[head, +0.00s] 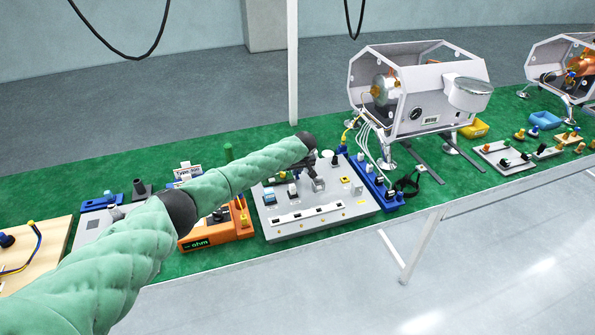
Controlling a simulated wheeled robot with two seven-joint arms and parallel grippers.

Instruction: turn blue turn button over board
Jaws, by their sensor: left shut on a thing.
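The grey board (345,210) lies on the green table top in the middle of the head view, with small switches, sockets and a white strip on it. My left arm reaches in from the left, and my left gripper (313,176) is over the back part of the board, pointing down. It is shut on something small. The wrist and fingers hide most of that thing, so I cannot make out its colour or shape, nor whether it touches the board. I cannot pick out the blue turn button for certain. My right gripper is not in view.
A blue rail (374,184) with cables stands just right of the board. A grey plate (510,160) with parts lies farther right.

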